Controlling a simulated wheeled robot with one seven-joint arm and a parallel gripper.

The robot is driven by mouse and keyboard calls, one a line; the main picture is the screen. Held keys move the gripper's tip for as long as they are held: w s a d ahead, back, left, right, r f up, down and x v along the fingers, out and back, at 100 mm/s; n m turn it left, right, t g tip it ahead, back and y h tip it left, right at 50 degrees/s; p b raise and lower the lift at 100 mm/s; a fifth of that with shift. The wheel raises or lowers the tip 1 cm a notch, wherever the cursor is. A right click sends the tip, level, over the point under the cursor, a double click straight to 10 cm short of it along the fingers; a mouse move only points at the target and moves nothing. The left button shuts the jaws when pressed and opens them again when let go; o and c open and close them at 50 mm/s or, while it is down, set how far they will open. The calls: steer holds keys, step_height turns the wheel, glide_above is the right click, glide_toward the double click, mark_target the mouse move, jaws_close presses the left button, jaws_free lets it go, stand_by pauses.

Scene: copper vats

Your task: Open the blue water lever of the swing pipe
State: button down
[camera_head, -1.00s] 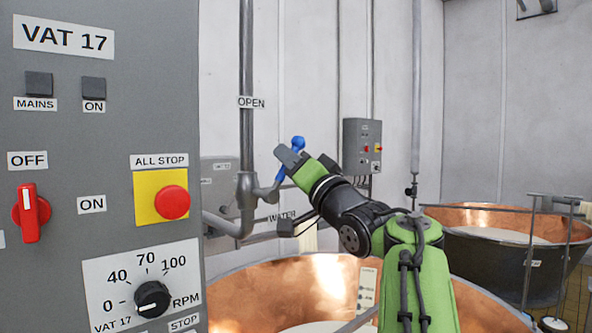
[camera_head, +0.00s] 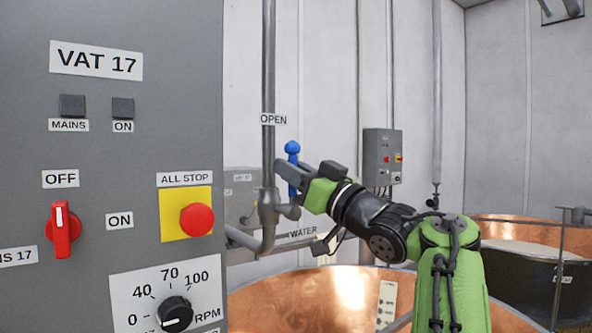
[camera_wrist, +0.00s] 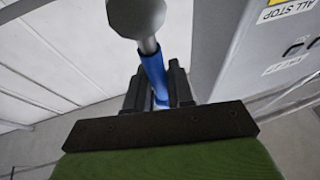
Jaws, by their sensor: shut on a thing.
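The blue water lever (camera_head: 292,150) stands nearly upright beside the grey swing pipe (camera_head: 268,90), with its round knob at the top. Its lower end meets the grey valve fitting (camera_head: 270,212). My gripper (camera_head: 286,177) is shut on the lever's shaft below the knob, reaching in from the right. In the wrist view the blue shaft (camera_wrist: 153,72) runs down between the two dark fingers (camera_wrist: 158,90), and a grey round end (camera_wrist: 137,16) shows above it. The fingers hide part of the shaft. An OPEN label (camera_head: 273,119) is on the pipe above the lever, and a WATER label (camera_head: 303,232) is below.
The grey VAT 17 control panel (camera_head: 140,140) fills the left, with a red all-stop button (camera_head: 196,219). A copper vat (camera_head: 300,295) lies below my arm, and another vat (camera_head: 515,265) stands at the right. A small grey wall box (camera_head: 382,157) hangs behind my arm.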

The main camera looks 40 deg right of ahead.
stand_by(0.4)
steer(key=c, duration=1.1)
jaws_free()
steer(key=shift+a, duration=0.1)
steer(key=shift+s+f, duration=0.15)
steer(key=shift+s, duration=0.1)
steer(key=b+v, duration=0.9)
steer(key=v, duration=0.6)
